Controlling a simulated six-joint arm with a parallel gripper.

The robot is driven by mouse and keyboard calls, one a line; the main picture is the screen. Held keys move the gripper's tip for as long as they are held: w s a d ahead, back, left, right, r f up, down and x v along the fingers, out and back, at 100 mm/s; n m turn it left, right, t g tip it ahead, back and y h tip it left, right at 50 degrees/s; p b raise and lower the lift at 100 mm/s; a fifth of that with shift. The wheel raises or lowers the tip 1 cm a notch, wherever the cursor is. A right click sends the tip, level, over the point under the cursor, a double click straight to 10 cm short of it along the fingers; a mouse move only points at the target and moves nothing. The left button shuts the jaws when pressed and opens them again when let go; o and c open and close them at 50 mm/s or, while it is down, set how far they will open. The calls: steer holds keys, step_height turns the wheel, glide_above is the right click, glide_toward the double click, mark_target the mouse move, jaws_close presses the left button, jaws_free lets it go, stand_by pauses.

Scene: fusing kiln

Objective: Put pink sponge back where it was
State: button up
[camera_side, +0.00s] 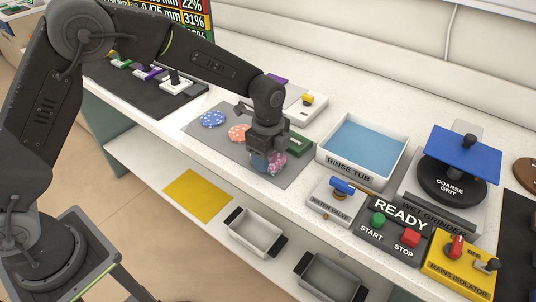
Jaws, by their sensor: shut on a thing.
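The pink sponge (276,163) is a speckled pink piece at the front part of the grey mat (213,144), partly hidden by my gripper. My gripper (266,160) points down over the mat and is shut on the pink sponge. A bluish patch shows beside the pink at the fingers; I cannot tell what it belongs to. Whether the sponge touches the mat is also unclear. A blue speckled sponge (212,119) and an orange speckled sponge (238,132) lie on the mat to the left of my gripper.
A green block (298,145) stands right behind my gripper. The rinse tub (352,172), water valve (336,198), START/STOP panel (393,230) and wet grinder (452,185) stand to the right. A lower shelf holds a yellow sheet (198,195) and two trays, including a white one (256,233).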

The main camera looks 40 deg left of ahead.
steer(key=o, duration=0.9)
steer(key=shift+f, duration=0.1)
step_height(320, 180, up, 12)
steer(key=s+a+r+n+t, duration=0.3)
steer(key=s+a+r+n, duration=0.55)
steer(key=s, duration=0.25)
steer(key=shift+s+a+f+n+t, duration=0.2)
steer(key=shift+s+a+n+t, duration=0.35)
steer(key=shift+s+n, duration=1.45)
steer(key=shift+s+a+f+n+t, duration=0.25)
steer(key=shift+s+a+n, duration=0.75)
steer(key=shift+s, duration=1.75)
steer(key=shift+s+a+f+n+t, duration=0.15)
steer(key=shift+s+a+n+t, duration=0.35)
steer(key=shift+s+n, duration=1.6)
